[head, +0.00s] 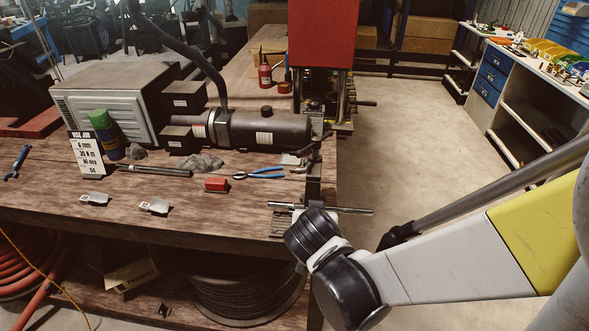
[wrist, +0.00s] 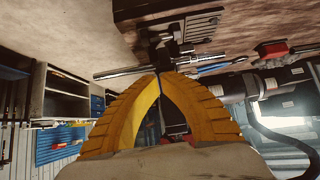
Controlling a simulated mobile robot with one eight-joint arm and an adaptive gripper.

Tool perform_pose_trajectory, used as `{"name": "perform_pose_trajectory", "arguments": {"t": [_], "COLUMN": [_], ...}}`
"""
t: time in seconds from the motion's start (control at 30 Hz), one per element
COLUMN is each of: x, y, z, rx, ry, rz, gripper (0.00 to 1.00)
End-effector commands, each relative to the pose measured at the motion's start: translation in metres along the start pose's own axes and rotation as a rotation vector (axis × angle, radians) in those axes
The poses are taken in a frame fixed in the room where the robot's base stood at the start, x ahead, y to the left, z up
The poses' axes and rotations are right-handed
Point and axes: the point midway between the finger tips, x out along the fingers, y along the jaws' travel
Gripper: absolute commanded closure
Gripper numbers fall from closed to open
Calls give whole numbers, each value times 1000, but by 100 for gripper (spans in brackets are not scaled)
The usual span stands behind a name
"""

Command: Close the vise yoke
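The vise with its yoke (head: 314,182) stands at the right front corner of the wooden bench, with a long metal bar (head: 345,210) crossing near its foot. In the wrist view, which is upside down, the vise (wrist: 166,50) is just beyond my fingertips, and the bar (wrist: 125,72) runs to the left. I cannot tell how far the yoke stands open. My gripper (wrist: 159,78) has its two yellow fingers together at the tips, with nothing seen between them. In the head view my wrist hides the fingers, in front of the bench corner.
On the bench are blue pliers (head: 262,174), a red block (head: 217,184), a label card (head: 87,154) and a dark cylindrical machine (head: 265,130). A red press (head: 323,35) stands behind. The floor (head: 405,130) to the right is clear.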

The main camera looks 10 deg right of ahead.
Motion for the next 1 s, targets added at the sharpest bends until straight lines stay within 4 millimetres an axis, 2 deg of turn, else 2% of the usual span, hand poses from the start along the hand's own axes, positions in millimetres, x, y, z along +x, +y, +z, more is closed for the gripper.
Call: {"name": "perform_pose_trajectory", "arguments": {"t": [0.4, 1.0], "x": [4, 6], "y": [0, 0], "z": [12, 16], "rx": [-1, -1], "ry": [0, 0], "rz": [0, 0], "gripper": [100, 100]}}
